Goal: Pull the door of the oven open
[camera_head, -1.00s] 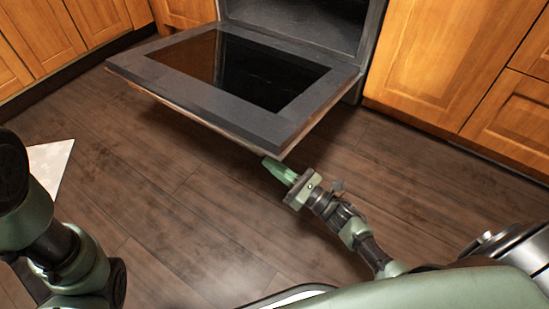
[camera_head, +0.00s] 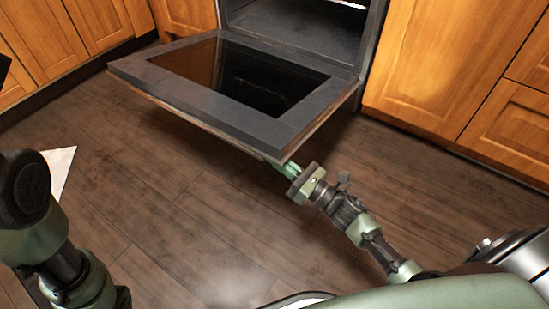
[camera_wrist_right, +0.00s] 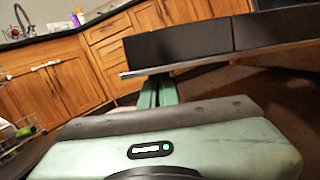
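The oven door (camera_head: 284,133) is hinged down and hangs open, close to level, with its dark glass facing up. The oven cavity (camera_head: 300,25) shows behind it. My right gripper (camera_head: 288,167) is at the door's front right corner, its green fingertips partly hidden under the edge. In the right wrist view the green fingers (camera_wrist_right: 157,92) lie close together below the door's edge (camera_wrist_right: 185,66); whether they touch it or hold anything I cannot tell. My left arm is at the left edge of the head view; its gripper is out of view.
Wooden cabinets (camera_head: 440,70) stand right of the oven, and more (camera_head: 55,40) stand at the left. A pale mat (camera_head: 60,168) lies on the floor at the left. The dark wood floor (camera_head: 180,220) in front of the door is clear.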

